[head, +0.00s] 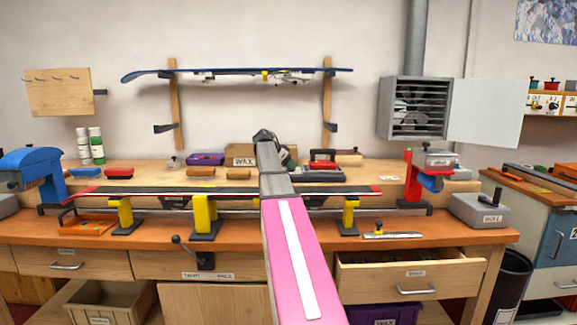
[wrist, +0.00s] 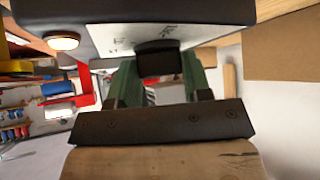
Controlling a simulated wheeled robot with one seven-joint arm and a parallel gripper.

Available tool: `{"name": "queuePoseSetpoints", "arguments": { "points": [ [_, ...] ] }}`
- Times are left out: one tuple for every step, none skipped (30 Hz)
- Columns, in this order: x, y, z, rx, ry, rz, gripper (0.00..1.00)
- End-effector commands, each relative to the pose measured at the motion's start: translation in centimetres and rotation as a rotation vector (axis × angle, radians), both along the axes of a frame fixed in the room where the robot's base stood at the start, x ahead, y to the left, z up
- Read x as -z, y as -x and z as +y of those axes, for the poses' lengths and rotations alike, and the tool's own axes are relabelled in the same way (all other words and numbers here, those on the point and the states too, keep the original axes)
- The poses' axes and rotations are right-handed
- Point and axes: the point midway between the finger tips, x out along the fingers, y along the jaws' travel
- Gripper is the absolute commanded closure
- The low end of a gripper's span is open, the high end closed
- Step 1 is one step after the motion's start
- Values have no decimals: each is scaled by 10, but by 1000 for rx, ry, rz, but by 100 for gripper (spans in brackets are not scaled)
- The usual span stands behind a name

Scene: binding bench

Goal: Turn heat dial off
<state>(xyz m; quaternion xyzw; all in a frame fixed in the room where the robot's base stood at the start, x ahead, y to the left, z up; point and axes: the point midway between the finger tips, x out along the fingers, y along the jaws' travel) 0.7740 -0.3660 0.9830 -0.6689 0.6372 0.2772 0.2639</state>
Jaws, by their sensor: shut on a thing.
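In the wrist view a black heat dial (wrist: 158,62) sticks out from the pale face of a box-like unit (wrist: 112,40) with small dark markings. My gripper (wrist: 160,80) has its two green fingers on either side of the dial and is shut on it. The dial's pointer and setting cannot be read. A round lamp (wrist: 63,41) glows warm yellow-white on the unit's dark edge. In the head view my arm reaches over the bench, and my gripper (head: 287,157) is at the rear shelf, largely behind my wrist. The dial is hidden there.
A long ski or board (head: 230,191) lies on yellow supports along the bench (head: 30,231). A blue board (head: 235,73) hangs on the wall above. A red vise (head: 411,180) stands right, a blue one (head: 30,165) left. A drawer (head: 410,278) is open at front right.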

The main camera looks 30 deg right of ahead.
Motion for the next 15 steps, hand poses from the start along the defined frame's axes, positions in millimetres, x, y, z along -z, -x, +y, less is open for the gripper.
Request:
{"name": "queuePoseSetpoints", "arguments": {
  "points": [
    [0,4,1,-35,1,-1,79],
    [0,4,0,-60,1,-1,79],
    [0,4,1,-95,1,-1,79],
    [0,5,1,-120,1,-1,79],
    [0,5,1,-149,2,-2,79],
    [0,5,1,-186,1,-2,79],
    [0,6,1,-215,1,-1,79],
    [0,6,0,-245,2,-2,79],
    [0,6,0,-283,1,-1,79],
    [0,6,0,-311,2,-2,79],
    [0,7,0,-339,1,-2,79],
    [0,7,-1,-377,1,-2,79],
    [0,7,-1,-405,2,-2,79],
    [0,7,-1,-433,1,-2,79],
    [0,7,-1,-470,2,-2,79]
  ]
}}
